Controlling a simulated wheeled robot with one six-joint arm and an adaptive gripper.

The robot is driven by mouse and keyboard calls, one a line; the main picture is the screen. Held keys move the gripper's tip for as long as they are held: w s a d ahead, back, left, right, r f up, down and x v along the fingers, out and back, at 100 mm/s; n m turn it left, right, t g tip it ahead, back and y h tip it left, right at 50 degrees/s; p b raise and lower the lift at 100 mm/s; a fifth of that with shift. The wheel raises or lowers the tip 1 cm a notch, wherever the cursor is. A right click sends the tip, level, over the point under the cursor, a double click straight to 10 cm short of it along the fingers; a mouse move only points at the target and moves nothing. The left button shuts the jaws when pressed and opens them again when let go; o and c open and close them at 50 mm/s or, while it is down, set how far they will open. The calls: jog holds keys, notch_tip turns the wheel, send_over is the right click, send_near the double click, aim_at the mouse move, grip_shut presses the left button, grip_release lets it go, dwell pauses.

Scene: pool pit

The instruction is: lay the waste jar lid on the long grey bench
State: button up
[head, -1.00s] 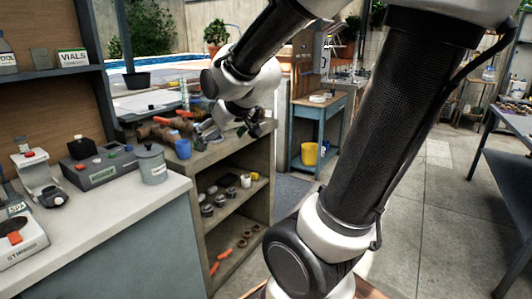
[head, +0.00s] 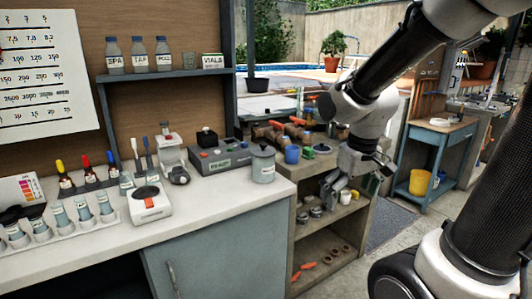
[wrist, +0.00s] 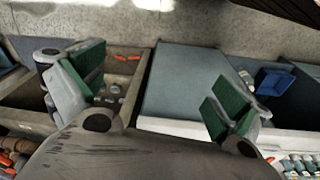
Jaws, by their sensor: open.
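The grey waste jar (head: 263,167) stands upright at the right end of a long bench with a pale top (head: 215,196) and blue-grey front. Its lid (head: 263,150) sits on top, with a small knob. I cannot tell whether this bench is the long grey one. My gripper (head: 333,190) is right of the jar, apart from it, in front of the low shelf unit. In the wrist view my gripper (wrist: 156,90) is open, with nothing between its green-padded fingers. I cannot make out the jar or lid there.
A grey instrument (head: 220,158), a white scale (head: 149,203) and several dropper bottles crowd the bench. The shelf unit (head: 295,172) holds a blue cup (head: 292,154) and valves. A small blue table (head: 440,126) stands behind. Bare bench top lies along the front edge.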

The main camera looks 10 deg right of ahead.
jog(key=w+a+f+n+t, duration=0.1)
jog(key=w+f, duration=0.2)
jog(key=w, duration=0.2)
jog(key=w+a+f+t, duration=0.1)
jog(key=w+a+f, duration=0.15)
jog(key=w, duration=0.35)
jog(key=n+t+y, duration=0.1)
jog(key=t+y, duration=0.4)
jog(key=t, duration=0.5)
send_near(264, 144)
jog(key=x, duration=0.3)
jog(key=shift+a+f, duration=0.2)
jog(key=shift+f, duration=0.05)
jog(key=x, duration=0.7)
jog(key=shift+w, duration=0.25)
jog(key=c, duration=1)
jog(key=shift+o, duration=0.2)
jog(key=shift+r, duration=0.15)
